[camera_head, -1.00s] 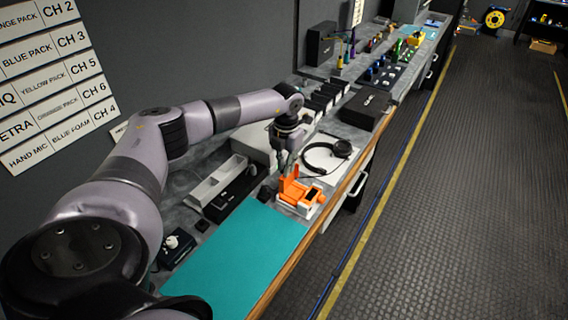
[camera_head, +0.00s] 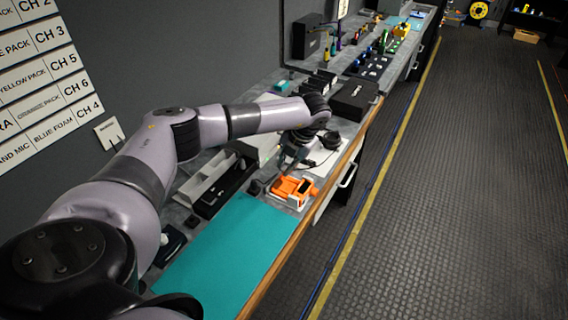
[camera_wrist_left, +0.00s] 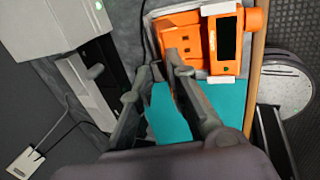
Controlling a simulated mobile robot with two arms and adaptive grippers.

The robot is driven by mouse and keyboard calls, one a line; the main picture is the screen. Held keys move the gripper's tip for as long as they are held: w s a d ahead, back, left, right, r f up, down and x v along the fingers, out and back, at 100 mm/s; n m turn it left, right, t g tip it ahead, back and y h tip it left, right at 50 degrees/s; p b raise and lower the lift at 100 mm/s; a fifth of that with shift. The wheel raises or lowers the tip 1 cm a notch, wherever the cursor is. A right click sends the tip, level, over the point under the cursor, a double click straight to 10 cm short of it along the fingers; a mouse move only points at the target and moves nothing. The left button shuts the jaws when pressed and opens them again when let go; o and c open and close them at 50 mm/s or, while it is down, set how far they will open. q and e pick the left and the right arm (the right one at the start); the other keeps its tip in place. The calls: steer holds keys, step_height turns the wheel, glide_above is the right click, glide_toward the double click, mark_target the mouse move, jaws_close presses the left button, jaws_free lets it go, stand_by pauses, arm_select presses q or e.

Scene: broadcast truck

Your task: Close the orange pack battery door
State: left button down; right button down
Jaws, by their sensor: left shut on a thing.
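The orange pack (camera_head: 297,192) sits on the counter just beyond the teal mat; it also shows at the top of the left wrist view (camera_wrist_left: 221,40). Its battery door (camera_wrist_left: 187,42) appears as the orange panel on the pack's left side there, and looks low against the body; I cannot tell whether it is fully flush. My left gripper (camera_head: 282,166) reaches down at the pack's far side. In the wrist view its fingertips (camera_wrist_left: 167,64) are close together at the door's edge, shut on it. My right gripper is not in view.
The teal mat (camera_head: 225,245) is bare. A black headset (camera_head: 325,148) lies behind the pack, partly hidden by my arm. A black case (camera_head: 355,100) stands farther along the counter. A long grey tray (camera_head: 212,178) is left of the pack. The floor aisle at right is clear.

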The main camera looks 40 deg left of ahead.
arm_select(q)
steer(key=shift+s+d+f, duration=0.15)
steer(key=shift+d+f, duration=0.15)
stand_by(0.5)
steer(key=c, duration=1.6)
jaws_free()
steer(key=shift+a, duration=0.1)
steer(key=shift+r, duration=0.1)
steer(key=v, duration=1.2)
steer(key=shift+c, duration=0.6)
